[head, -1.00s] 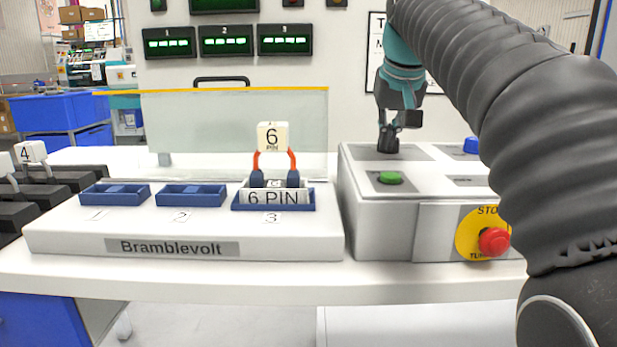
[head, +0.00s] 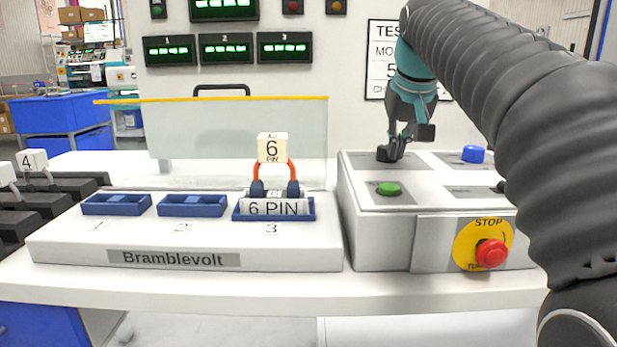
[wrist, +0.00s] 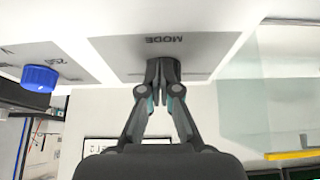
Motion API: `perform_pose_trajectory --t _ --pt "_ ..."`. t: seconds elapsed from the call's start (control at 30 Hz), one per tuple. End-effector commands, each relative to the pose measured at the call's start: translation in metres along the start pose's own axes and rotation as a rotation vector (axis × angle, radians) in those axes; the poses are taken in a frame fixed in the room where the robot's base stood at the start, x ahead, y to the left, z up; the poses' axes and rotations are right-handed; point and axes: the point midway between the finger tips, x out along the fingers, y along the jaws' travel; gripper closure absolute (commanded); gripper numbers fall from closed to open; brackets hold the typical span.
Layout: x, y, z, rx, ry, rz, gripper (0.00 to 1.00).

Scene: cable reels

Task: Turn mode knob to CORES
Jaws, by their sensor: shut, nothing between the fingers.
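The grey MODE plate (wrist: 205,52) lies on the top of the white control box (head: 370,225), and it also shows in the head view (head: 421,162). My gripper (wrist: 163,68) is shut, its dark fingers close together over the plate, with the MODE lettering just beyond the tips. In the head view my gripper (head: 389,152) reaches down to the back left of the box top. The mode knob cannot be told apart from the dark fingertips, and its pointer and the CORES mark are not readable. Whether the tips touch the knob is unclear.
A blue knob (head: 473,154) sits right of the MODE plate. A green button (head: 389,189) is in front of it. A red stop button (head: 491,253) is on the box front. The Bramblevolt fixture (head: 70,246) with a 6 PIN plug (head: 272,150) stands left.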

Motion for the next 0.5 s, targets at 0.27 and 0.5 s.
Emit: perform_pose_trajectory --t 0.27,0.5 --pt "0.0011 0.0066 -0.0014 0.000 0.000 -0.001 1.00" --pt "0.0018 0.0093 -0.0028 0.000 0.001 -0.001 1.00"
